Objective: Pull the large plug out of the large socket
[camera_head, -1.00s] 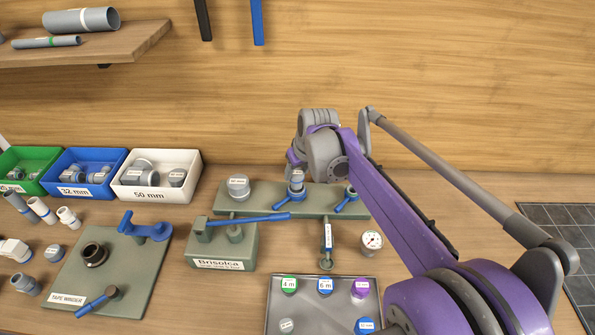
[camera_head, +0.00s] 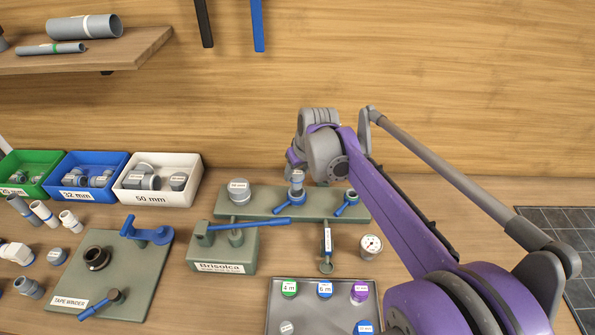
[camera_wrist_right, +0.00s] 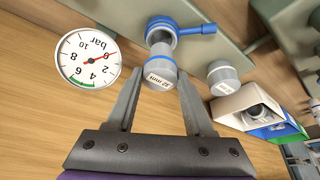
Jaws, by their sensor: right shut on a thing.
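The large plug (camera_wrist_right: 160,68) is a grey cap marked 32 mm, seen between the fingers in the right wrist view. It also shows in the head view (camera_head: 297,177). The large socket (camera_wrist_right: 174,27) has a blue collar and blue lever; in the head view (camera_head: 297,193) it stands mid-way along the green manifold base. My right gripper (camera_wrist_right: 159,76) is shut on the plug, one finger on each side. The plug stands in line with the collar; I cannot tell how deep it sits. In the head view my wrist partly hides the fingers. My left gripper is not in view.
A grey capped fitting (camera_head: 239,191) and a smaller blue-collared socket (camera_head: 351,197) flank it on the base. A pressure gauge (camera_head: 371,244) stands in front right. A Brisolca block (camera_head: 222,252), a tape winder (camera_head: 110,275), a labelled tray (camera_head: 310,318) and bins (camera_head: 150,196) surround it.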

